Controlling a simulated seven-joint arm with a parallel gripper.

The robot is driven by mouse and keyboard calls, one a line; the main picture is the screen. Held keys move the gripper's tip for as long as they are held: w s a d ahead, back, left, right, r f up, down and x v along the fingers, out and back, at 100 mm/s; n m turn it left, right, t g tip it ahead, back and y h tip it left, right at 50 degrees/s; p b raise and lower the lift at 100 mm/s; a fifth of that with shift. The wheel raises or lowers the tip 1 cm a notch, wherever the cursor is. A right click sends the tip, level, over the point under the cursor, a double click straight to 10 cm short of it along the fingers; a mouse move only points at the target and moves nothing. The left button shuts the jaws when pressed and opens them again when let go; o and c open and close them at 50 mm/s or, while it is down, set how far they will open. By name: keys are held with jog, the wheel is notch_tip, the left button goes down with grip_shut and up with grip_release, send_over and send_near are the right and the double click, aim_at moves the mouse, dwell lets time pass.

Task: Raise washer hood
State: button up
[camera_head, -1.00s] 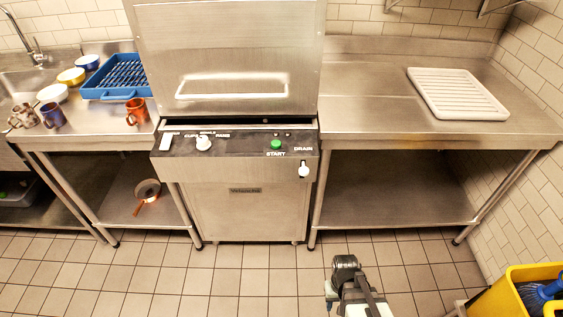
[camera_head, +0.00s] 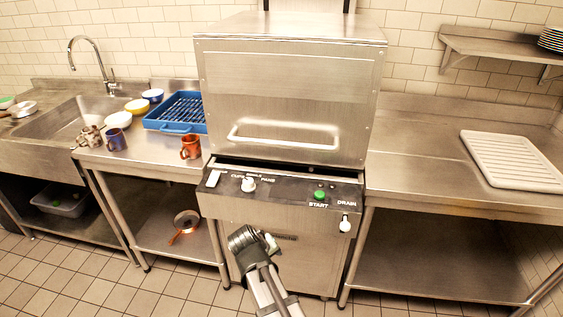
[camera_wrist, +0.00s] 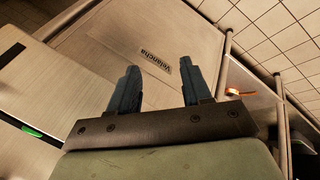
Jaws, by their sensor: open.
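The washer hood (camera_head: 285,95) is a large steel box above the control panel, with a pale bar handle (camera_head: 284,136) across its lower front. A narrow dark gap shows between the hood's lower edge and the black control panel (camera_head: 285,188). My gripper (camera_wrist: 160,75) is open and empty in the wrist view, its two dark fingers apart in front of the washer's lower front panel (camera_wrist: 150,45). In the head view my arm's end is in front of that lower panel, below the control panel and well below the handle. My fingertips are hard to make out there.
A blue rack (camera_head: 178,112), several mugs and bowls stand on the left counter beside the sink (camera_head: 65,120). A white ribbed board (camera_head: 511,160) lies on the right counter. A copper pan (camera_head: 185,222) is on the left undershelf. A wall shelf (camera_head: 490,45) is at upper right.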

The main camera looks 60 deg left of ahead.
jog(key=s+a+r+n+t+y, duration=0.25)
jog(key=a+r, duration=0.55)
jog(key=r, duration=0.4)
jog(key=n+t+y, duration=0.1)
jog(key=n+t, duration=0.3)
jog(key=t, duration=0.3)
send_near(276, 145)
jog(key=x, duration=1.3)
jog(key=shift+r, duration=0.1)
grip_shut()
